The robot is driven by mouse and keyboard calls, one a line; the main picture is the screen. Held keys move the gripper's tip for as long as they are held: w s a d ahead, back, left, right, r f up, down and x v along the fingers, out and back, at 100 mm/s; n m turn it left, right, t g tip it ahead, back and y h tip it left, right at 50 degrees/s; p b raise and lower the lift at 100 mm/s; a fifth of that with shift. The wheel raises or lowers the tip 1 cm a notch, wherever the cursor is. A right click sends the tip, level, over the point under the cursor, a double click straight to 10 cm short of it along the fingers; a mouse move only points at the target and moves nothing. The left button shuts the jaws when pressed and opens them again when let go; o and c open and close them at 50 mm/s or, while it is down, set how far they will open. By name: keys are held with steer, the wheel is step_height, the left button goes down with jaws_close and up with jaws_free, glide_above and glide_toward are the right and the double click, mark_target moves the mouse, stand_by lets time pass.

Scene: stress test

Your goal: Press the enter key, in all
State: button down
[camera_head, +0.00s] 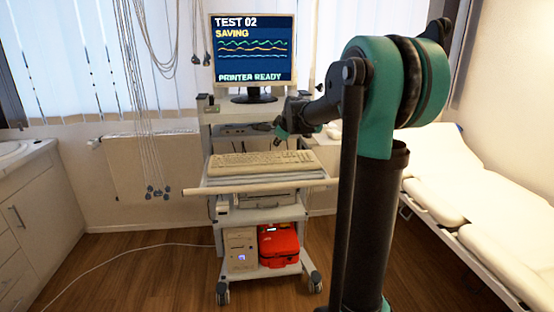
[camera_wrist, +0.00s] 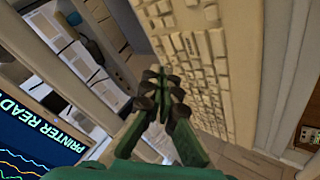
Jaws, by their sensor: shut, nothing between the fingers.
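A beige keyboard (camera_head: 262,160) lies on the pull-out shelf of a medical cart, and its keys fill the middle of the wrist view (camera_wrist: 213,70). My gripper (camera_head: 280,132) is near the keyboard's right back part in the head view. In the wrist view my gripper (camera_wrist: 162,88) has its dark fingertips together, with nothing between them, over the keyboard's edge. I cannot tell whether it touches any key. The enter key cannot be made out among the small, blurred keys. The monitor (camera_head: 253,48) reads "TEST 02", "SAVING" and "PRINTER READY" above and below coloured traces.
The cart's shelf has a front rail (camera_head: 250,186). A red case (camera_head: 279,245) and a beige computer (camera_head: 241,249) stand on the lower shelf. Cables (camera_head: 155,120) hang at left. A padded couch (camera_head: 480,200) stands at right. Floor in front of the cart is clear.

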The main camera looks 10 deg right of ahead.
steer(key=shift+r, duration=0.95)
